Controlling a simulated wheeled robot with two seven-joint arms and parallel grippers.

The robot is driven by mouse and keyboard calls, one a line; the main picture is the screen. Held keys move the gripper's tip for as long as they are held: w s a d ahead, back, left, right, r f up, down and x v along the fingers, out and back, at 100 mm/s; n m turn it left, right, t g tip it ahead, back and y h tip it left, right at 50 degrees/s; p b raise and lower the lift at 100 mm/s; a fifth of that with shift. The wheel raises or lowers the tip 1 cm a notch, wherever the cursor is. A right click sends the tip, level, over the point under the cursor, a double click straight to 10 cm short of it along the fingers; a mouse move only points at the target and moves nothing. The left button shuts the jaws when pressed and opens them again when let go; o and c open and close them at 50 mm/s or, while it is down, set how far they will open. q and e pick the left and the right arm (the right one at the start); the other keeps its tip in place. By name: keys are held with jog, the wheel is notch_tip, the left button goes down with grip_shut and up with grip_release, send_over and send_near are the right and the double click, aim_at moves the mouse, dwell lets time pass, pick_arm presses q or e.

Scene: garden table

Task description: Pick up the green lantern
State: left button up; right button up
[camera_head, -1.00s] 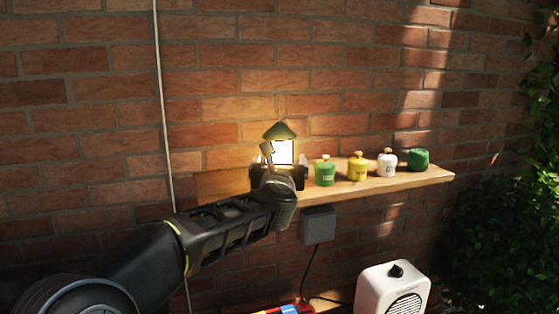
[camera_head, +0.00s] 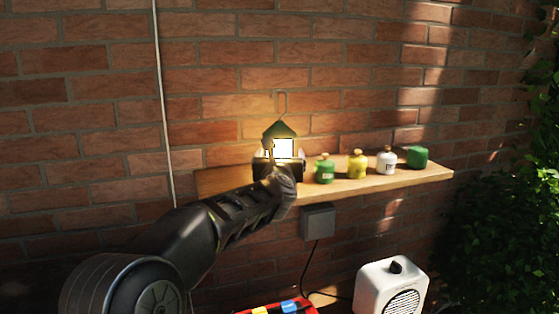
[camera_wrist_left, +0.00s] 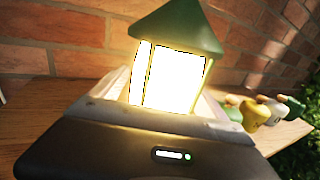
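The green lantern (camera_head: 283,148) has a dark green pointed roof, brightly glowing panes and a thin wire handle on top. It stands upright at the shelf's left part. My left gripper (camera_head: 279,166) reaches it from the front, low on its body. In the left wrist view, the lantern (camera_wrist_left: 178,36) rises just beyond the gripper's palm, with pale, lit fingers (camera_wrist_left: 166,100) on both sides of its lower part. Glare hides whether the fingers press on it. The lantern's base is hidden by the gripper. My right gripper is in neither view.
The wooden shelf (camera_head: 345,190) holds a green jar (camera_head: 324,170), a yellow jar (camera_head: 357,166), a white jar (camera_head: 386,162) and a dark green item (camera_head: 417,157) right of the lantern. A brick wall stands behind. A grey box (camera_head: 318,222) hangs below; a white appliance (camera_head: 392,288) stands lower right.

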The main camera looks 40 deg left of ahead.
pick_arm(q)
grip_shut()
dwell(0.8)
